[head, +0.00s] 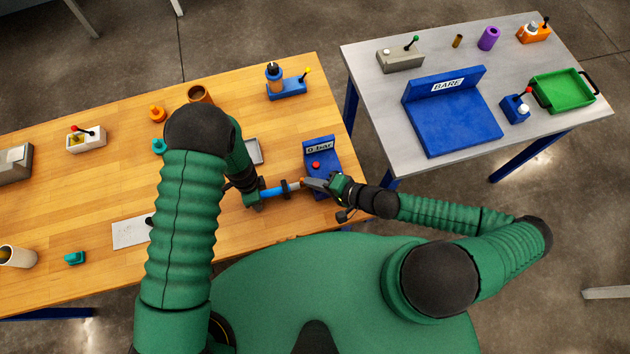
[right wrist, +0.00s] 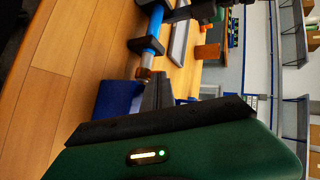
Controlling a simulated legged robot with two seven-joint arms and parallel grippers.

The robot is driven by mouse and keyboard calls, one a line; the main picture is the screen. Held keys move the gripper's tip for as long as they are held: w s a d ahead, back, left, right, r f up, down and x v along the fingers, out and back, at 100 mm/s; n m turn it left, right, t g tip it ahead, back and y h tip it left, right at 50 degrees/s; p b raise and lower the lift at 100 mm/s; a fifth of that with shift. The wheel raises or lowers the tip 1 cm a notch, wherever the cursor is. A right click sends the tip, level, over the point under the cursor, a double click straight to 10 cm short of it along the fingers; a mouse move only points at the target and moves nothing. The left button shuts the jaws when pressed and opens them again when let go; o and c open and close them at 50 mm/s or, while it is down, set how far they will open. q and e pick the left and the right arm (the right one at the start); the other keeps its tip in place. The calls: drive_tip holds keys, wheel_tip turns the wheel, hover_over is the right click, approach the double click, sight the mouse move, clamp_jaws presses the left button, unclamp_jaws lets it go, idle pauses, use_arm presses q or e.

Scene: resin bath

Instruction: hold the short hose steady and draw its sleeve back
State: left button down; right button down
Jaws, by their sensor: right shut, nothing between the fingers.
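The short hose (head: 272,191), bright blue, lies near the front of the wooden table, beside the left gripper (head: 252,193). The left gripper's fingers are mostly hidden by its own arm, so I cannot tell whether they grip the hose's left end. A black collar sits around the blue part.
A grey tray (head: 254,152) lies behind the hose. A grey table (head: 370,110) at right carries a blue "BARE" stand (head: 452,128) and a green tray (head: 563,92).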

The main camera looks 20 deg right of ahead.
drive_tip(key=shift+a, duration=1.55)
drive_tip(key=v, duration=1)
use_arm(q)
drive_tip(key=c, duration=0.6)
unclamp_jaws()
drive_tip(key=shift+c, duration=0.2)
